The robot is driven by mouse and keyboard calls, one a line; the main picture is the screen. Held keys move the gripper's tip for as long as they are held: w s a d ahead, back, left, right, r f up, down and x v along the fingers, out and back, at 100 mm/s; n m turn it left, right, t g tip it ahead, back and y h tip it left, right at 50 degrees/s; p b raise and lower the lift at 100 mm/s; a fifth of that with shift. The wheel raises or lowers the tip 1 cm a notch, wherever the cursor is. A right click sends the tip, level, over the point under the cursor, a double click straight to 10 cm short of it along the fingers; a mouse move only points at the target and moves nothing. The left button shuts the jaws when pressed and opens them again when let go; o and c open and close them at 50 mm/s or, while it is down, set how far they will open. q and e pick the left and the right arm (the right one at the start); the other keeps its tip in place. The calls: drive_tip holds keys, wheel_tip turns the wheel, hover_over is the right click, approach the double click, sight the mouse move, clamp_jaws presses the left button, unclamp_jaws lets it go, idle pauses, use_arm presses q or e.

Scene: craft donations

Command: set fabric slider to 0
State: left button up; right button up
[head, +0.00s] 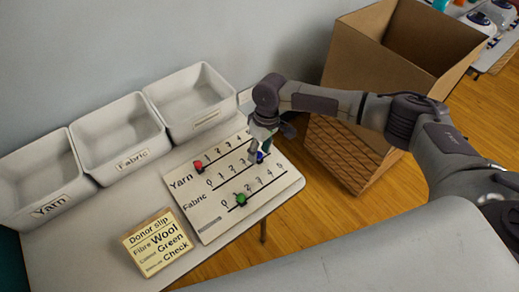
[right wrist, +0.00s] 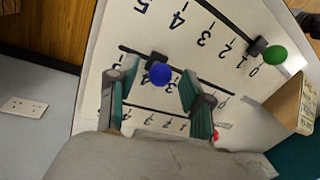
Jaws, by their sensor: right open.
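A white slider board (head: 285,186) lies on the table with three numbered tracks. The Fabric track is the middle one, and its blue knob (head: 260,157) sits toward the high-number end, away from 0. The blue knob also shows in the right wrist view (right wrist: 160,74). My right gripper (head: 262,142) is over the blue knob, and in the right wrist view its open fingers (right wrist: 158,77) stand on either side of it. I cannot tell whether they touch it. The exact number at the knob is hidden. My left gripper is not in view.
The Yarn track's red knob (head: 198,166) is near its low end. A green knob (head: 241,199) is near the low end of the third track. Labelled bins (head: 122,160) stand behind, a donor slip (head: 158,243) lies in front, and a cardboard box (head: 365,62) stands right.

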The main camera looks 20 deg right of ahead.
drive_tip(key=shift+c, duration=0.5)
drive_tip(key=c, duration=0.5)
drive_tip(key=shift+c, duration=1.4)
clamp_jaws()
